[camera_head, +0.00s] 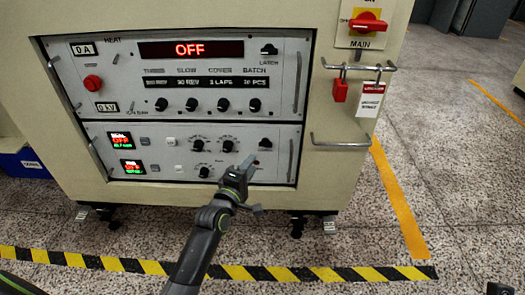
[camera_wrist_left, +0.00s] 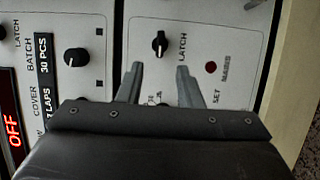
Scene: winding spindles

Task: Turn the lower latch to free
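The lower latch (camera_head: 265,143) is a black knob at the right of the lower panel. It shows in the left wrist view (camera_wrist_left: 160,43) beside the printed word LATCH, with a light mark on its face; I cannot read its marked positions. My left gripper (camera_head: 249,166) is in front of the lower panel, below and left of the latch in the head view. In the left wrist view its two fingers (camera_wrist_left: 158,70) are spread with nothing between them, and the latch lies beyond the fingertips, not touched.
The upper panel has a similar latch knob (camera_head: 269,49) and a red OFF display (camera_head: 190,49). Other black knobs sit close to the left gripper, such as one lower knob (camera_head: 228,145). A rail handle (camera_head: 340,144) sticks out at the right. Speckled floor (camera_head: 340,240) is clear in front.

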